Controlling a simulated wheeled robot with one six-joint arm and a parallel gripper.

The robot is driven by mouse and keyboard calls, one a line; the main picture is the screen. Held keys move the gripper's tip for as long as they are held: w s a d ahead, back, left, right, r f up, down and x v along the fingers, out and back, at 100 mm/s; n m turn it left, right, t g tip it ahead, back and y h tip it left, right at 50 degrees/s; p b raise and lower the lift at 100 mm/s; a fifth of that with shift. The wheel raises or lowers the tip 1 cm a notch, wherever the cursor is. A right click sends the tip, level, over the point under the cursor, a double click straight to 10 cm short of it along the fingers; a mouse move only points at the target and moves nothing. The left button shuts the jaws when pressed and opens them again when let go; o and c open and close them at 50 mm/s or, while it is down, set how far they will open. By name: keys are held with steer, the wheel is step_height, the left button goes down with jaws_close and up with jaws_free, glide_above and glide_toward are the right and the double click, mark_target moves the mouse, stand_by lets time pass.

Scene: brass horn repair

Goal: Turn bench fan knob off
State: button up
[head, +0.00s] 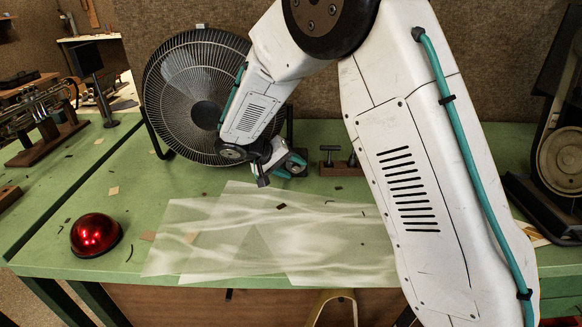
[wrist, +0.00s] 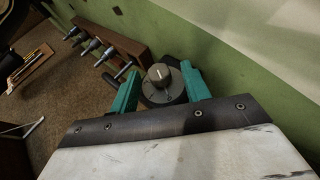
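The bench fan (head: 185,95) stands at the back of the green bench, a round black fan with a wire cage. Its knob (wrist: 160,76) shows in the wrist view as a round grey knob with a pale pointer line, on a dark round base. My gripper (head: 280,172) is low in front of the fan's right side in the head view. In the wrist view my gripper (wrist: 161,72) is open, with one teal finger on each side of the knob. Gaps show between knob and fingers. The knob is hidden in the head view.
Pale translucent sheets (head: 270,240) lie on the bench (head: 110,165) in front of the fan. A red dome (head: 96,235) sits at the front left. A dark block with upright tools (head: 341,168) stands right of my gripper. A brass horn (head: 38,108) rests at left.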

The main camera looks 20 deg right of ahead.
steer(key=v, duration=0.7)
steer(key=shift+a+r, duration=0.25)
steer(key=shift+a, duration=0.05)
steer(key=s, duration=0.1)
steer(key=s+f+n+g, duration=0.1)
steer(key=s, duration=0.1)
steer(key=s+f+n, duration=0.1)
steer(key=shift+s+d+y, duration=0.15)
steer(key=shift+y, duration=0.15)
steer(key=s+d+r+y, duration=0.3)
steer(key=s+r, duration=0.1)
steer(key=s, duration=0.7)
steer(key=s+d+r+y, duration=0.3)
steer(key=s+r, duration=0.1)
steer(key=s, duration=0.7)
steer(key=s+d+r+y, duration=0.3)
steer(key=s+d+r, duration=0.1)
steer(key=s, duration=0.7)
steer(key=shift+s+r, duration=0.15)
steer(key=shift+r, duration=0.15)
